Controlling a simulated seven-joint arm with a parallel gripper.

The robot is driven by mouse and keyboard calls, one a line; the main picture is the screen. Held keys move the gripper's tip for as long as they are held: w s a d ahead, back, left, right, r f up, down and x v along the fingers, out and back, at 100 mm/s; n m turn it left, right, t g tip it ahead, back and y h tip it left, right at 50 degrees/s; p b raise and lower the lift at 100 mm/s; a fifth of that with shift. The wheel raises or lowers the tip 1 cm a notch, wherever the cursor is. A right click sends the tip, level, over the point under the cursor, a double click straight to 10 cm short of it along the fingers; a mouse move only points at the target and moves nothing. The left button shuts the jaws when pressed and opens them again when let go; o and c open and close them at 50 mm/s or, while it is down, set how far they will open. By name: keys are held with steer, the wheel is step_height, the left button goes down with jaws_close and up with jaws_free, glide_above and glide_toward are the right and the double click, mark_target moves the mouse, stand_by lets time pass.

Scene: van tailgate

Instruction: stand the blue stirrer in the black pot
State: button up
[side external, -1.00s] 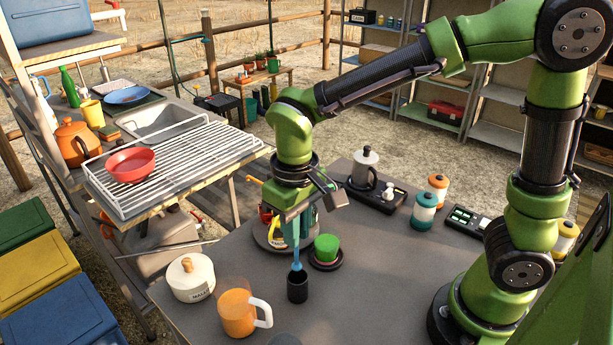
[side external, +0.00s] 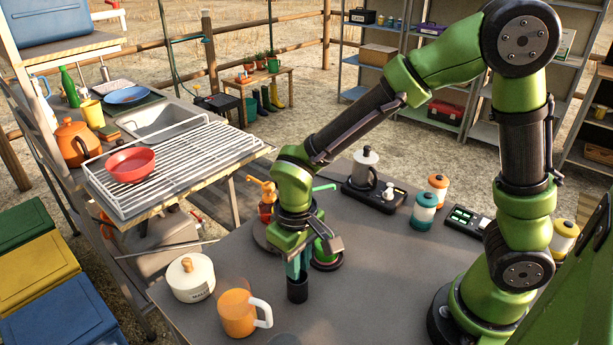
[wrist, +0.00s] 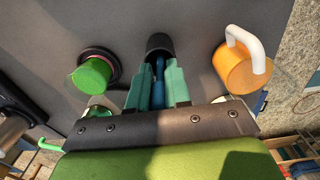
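The black pot (side external: 298,291) stands upright on the grey table, directly below my gripper (side external: 298,268) in the side view. In the wrist view the pot (wrist: 159,43) shows at the top centre, just beyond my fingertips. The blue stirrer (wrist: 158,78) lies between my two green fingers (wrist: 158,85), which appear closed on it. Its lower end runs into the pot's mouth. In the side view the fingers hide most of the stirrer, and how deep its tip sits is hidden.
The orange mug (side external: 238,313) with a white handle stands left of the pot, beside a lidded white jar (side external: 190,278). A green object on a dark round base (wrist: 95,72) is close to the pot. A moka pot (side external: 365,168) stands on a black tray farther back.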

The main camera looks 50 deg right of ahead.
steer(key=o, duration=0.4)
step_height(320, 180, up, 11)
steer(key=shift+r, duration=0.1)
steer(key=shift+d+r, duration=0.15)
steer(key=shift+r, duration=0.5)
steer(key=shift+s+d+r+m+t+y, duration=0.35)
steer(key=shift+s+d+r+m+t, duration=0.35)
steer(key=shift+s+d+t, duration=0.85)
steer(key=shift+s+d+r+m+t+y, duration=0.3)
steer(key=shift+s+d+r+m+t, duration=0.45)
steer(key=shift+d, duration=1.35)
steer(key=shift+s+d+r+m+t+y, duration=0.35)
steer(key=shift+s+d+r+m+t, duration=0.3)
steer(key=shift+s+d+t, duration=0.9)
steer(key=shift+w+d+r+g, duration=0.15)
steer(key=shift+w+d+g, duration=0.1)
steer(key=shift+w, duration=0.2)
